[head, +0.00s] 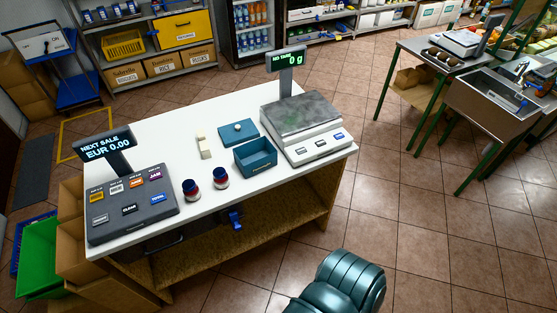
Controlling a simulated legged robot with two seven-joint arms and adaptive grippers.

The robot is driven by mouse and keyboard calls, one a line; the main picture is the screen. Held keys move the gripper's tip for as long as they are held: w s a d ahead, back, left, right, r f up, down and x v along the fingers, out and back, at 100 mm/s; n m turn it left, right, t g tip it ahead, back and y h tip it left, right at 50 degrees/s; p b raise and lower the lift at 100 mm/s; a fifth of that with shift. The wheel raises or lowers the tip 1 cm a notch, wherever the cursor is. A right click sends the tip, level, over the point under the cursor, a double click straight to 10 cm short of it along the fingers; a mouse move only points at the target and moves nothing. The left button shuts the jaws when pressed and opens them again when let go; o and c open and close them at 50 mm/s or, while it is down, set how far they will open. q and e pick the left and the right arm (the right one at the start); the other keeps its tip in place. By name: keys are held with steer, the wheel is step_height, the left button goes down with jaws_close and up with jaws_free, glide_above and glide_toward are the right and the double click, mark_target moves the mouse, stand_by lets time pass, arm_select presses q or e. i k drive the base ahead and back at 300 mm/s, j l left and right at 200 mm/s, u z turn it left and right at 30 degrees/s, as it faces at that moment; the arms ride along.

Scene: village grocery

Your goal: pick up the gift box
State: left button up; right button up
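The gift box looks to be the open blue box (256,158) on the white counter (140,120), left of the grey weighing scale. It stands upright, and its inside looks empty. A flat blue lid (238,131) with a small knob lies just behind it, apart from the box. Neither of my grippers shows in the head view. A dark teal ribbed part at the bottom right is likely one of my arm links, well in front of the counter and apart from the box.
The scale (302,125) stands right of the box. Two red, white and blue jars (221,178) and a cream block (204,146) stand to its left. A cash register (130,205) fills the counter's left end. The floor (420,210) right of the counter is clear.

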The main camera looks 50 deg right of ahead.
mark_target(253, 158)
steer(key=z, duration=1.45)
steer(key=i+j+u, duration=0.25)
steer(key=j, duration=0.15)
steer(key=i+j+u, duration=0.25)
steer(key=i+j, duration=0.1)
